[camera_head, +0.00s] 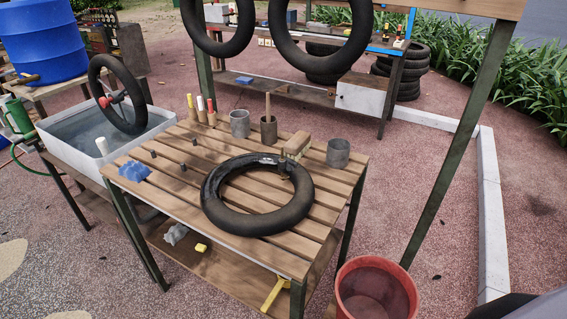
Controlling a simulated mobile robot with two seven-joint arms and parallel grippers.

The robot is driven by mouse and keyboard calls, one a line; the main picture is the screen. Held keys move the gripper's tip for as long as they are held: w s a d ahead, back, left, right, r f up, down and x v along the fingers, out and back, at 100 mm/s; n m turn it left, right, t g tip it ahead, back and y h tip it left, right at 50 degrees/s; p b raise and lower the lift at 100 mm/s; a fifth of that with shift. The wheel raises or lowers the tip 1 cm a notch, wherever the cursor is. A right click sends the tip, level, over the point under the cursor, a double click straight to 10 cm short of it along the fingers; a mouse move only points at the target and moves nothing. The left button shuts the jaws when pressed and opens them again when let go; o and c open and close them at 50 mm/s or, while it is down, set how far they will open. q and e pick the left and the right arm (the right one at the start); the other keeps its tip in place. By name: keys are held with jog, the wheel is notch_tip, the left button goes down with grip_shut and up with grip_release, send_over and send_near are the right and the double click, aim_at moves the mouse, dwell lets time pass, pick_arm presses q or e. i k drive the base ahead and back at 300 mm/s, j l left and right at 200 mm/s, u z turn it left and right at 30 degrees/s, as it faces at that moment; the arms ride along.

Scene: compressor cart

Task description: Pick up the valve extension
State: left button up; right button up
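I cannot tell for sure which thing is the valve extension. Several small dark pieces stand on the slatted wooden table (325,190), one at the left (153,153), one at the front (183,167) and one farther back (194,141). A black inner tube or tyre (225,215) lies flat on the table's right half. A small dark fitting (284,168) shows at its upper right side, beside a tan block (297,144). Neither of my grippers is in view.
Grey metal cups (338,153) and (239,124), colour-handled tools (201,108) and a blue piece (134,171) are on the table. A water basin (70,150) stands left, a red bucket (375,295) front right. Tyres (320,55) hang behind, beside a green post (455,150).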

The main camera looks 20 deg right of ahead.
aim_at(282, 162)
jog(key=j+z, duration=0.1)
jog(key=z, duration=0.25)
jog(key=i+j+z, duration=0.1)
jog(key=z, duration=0.3)
jog(key=i+j+z, duration=0.2)
jog(key=j, duration=0.2)
jog(key=j+z, duration=0.15)
jog(key=j, duration=0.25)
jog(key=i+j+z, duration=0.15)
jog(key=j, duration=1.05)
jog(key=k, duration=0.1)
